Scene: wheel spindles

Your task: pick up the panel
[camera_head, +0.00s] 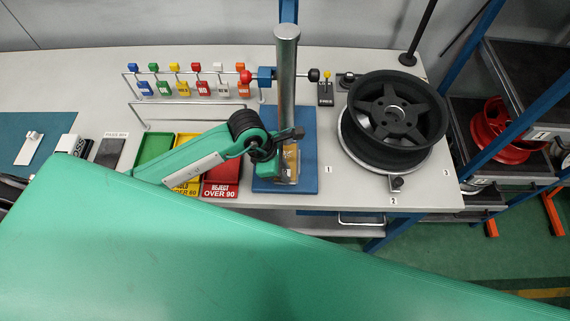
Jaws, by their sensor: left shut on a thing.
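My left gripper (283,152) is at the end of a green arm link, at the foot of the metal post. It is shut on a small amber piece (291,161), which I take to be the panel. The piece stands roughly upright just above or on the blue base plate (309,181); I cannot tell whether it touches the plate. The gripper and the post hide part of it. My right gripper is not in view.
The metal post (287,70) rises close behind the gripper. A black wheel (397,115) stands to its right. Green, yellow and red trays (222,178) lie left, below a rack of coloured tags (190,85). A large green surface (200,260) covers the foreground, possibly my own arm.

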